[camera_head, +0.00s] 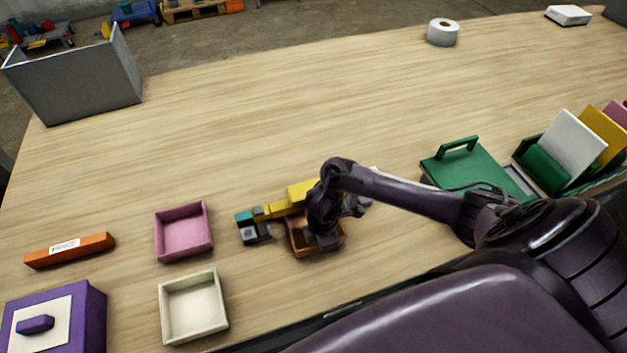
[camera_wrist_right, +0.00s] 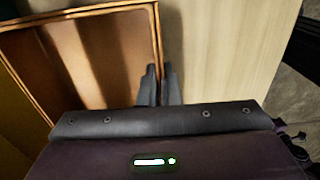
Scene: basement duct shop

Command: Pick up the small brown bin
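The small brown bin (camera_head: 302,248) is an open box in the middle of the table's near side, partly hidden by my right gripper. In the right wrist view the brown bin (camera_wrist_right: 95,50) fills the upper left, its inside visible. My right gripper (camera_head: 322,238) reaches down at the bin's right side. In the wrist view its fingers (camera_wrist_right: 160,80) are close together, with the bin's wall between them. I cannot tell whether the bin is clear of the table. My left gripper is not in view.
A yellow toy-like vehicle (camera_head: 275,209) lies right behind the bin. A pink tray (camera_head: 183,232) and a cream tray (camera_head: 193,306) are to the left.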

